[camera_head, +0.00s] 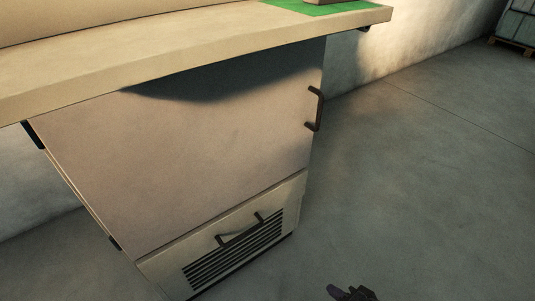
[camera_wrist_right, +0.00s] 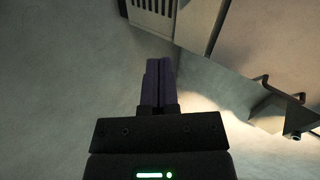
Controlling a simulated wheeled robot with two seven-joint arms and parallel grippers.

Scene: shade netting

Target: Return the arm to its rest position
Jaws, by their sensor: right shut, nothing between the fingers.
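My right gripper (camera_head: 352,293) shows at the bottom edge of the head view, low over the floor and to the right of the cabinet. In the right wrist view its two dark fingers (camera_wrist_right: 159,82) are together, with nothing between them. The gripper is apart from the cabinet and touches nothing that I can see. My left gripper is not in view. Most of my right arm is outside the head view.
A cabinet (camera_head: 190,150) with a dark side handle (camera_head: 316,108) and a vented lower panel (camera_head: 235,248) stands under a pale countertop (camera_head: 190,45). A green mat (camera_head: 335,6) lies on top. The grey floor (camera_head: 440,170) at right is clear. A pallet (camera_head: 511,46) stands far off.

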